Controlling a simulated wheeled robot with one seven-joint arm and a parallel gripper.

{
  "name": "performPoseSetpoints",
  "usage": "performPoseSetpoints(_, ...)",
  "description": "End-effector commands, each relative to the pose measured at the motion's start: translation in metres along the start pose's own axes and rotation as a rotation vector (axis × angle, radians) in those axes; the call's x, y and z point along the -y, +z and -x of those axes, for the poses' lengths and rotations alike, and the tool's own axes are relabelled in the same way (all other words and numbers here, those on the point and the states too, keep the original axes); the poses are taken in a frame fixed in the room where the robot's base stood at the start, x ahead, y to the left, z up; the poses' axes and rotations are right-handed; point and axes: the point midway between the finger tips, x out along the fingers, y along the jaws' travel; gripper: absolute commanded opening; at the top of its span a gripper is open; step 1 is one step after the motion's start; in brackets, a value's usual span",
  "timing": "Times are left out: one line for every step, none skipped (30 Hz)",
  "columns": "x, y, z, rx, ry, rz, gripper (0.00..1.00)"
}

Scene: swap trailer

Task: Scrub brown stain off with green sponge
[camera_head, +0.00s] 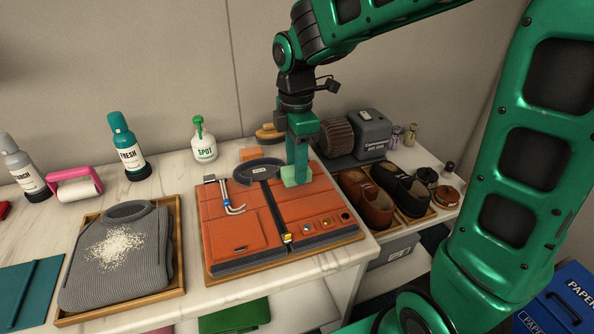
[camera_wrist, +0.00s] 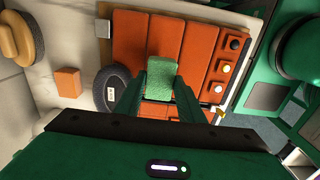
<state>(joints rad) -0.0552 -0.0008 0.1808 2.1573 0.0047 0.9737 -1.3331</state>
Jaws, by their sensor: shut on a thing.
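My gripper (camera_head: 298,160) points down and is shut on a green sponge (camera_head: 294,179). In the wrist view the sponge (camera_wrist: 161,80) lies between my two fingertips (camera_wrist: 161,86). It is over an orange folded garment (camera_head: 235,224) on a wooden tray, just right of the garment's dark ring-shaped collar (camera_head: 257,170). The orange garment (camera_wrist: 195,40) also shows in the wrist view. I cannot tell whether the sponge touches the cloth. No brown stain is visible; it may be hidden under the sponge or my gripper.
A grey sweater (camera_head: 120,255) with white powder lies on a tray at left. A white SPOT bottle (camera_head: 203,143) and a teal FRESH bottle (camera_head: 127,147) stand behind. Shoes (camera_head: 385,190) and a grey box-shaped machine (camera_head: 370,134) are at right. An orange block (camera_wrist: 68,82) sits near the collar.

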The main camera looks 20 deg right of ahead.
Motion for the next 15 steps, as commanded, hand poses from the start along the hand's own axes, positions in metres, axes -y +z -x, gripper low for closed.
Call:
performPoseSetpoints(-0.001, 0.000, 0.005, 0.000, 0.001, -0.001, 0.14)
performPoseSetpoints(-0.001, 0.000, 0.008, 0.000, 0.001, -0.001, 0.14)
performPoseSetpoints(-0.001, 0.000, 0.012, -0.001, 0.002, -0.001, 0.14)
performPoseSetpoints(-0.001, 0.000, 0.014, -0.001, 0.003, -0.001, 0.14)
performPoseSetpoints(-0.001, 0.000, 0.017, 0.000, 0.002, -0.001, 0.14)
performPoseSetpoints(-0.001, 0.001, 0.021, 0.000, 0.002, -0.001, 0.14)
performPoseSetpoints(-0.001, 0.001, 0.023, 0.000, 0.002, -0.002, 0.14)
performPoseSetpoints(-0.001, 0.001, 0.026, 0.000, 0.002, -0.002, 0.14)
performPoseSetpoints(-0.001, 0.001, 0.029, 0.000, 0.001, -0.001, 0.14)
performPoseSetpoints(-0.001, 0.000, 0.032, 0.000, 0.002, -0.001, 0.14)
performPoseSetpoints(-0.001, 0.000, 0.035, 0.000, 0.002, -0.001, 0.14)
performPoseSetpoints(-0.001, 0.000, 0.038, 0.000, 0.002, -0.001, 0.14)
performPoseSetpoints(-0.001, 0.000, 0.041, 0.000, 0.001, 0.000, 0.14)
performPoseSetpoints(-0.001, -0.001, 0.044, 0.000, 0.001, 0.000, 0.14)
performPoseSetpoints(-0.001, -0.001, 0.047, 0.000, 0.002, 0.001, 0.14)
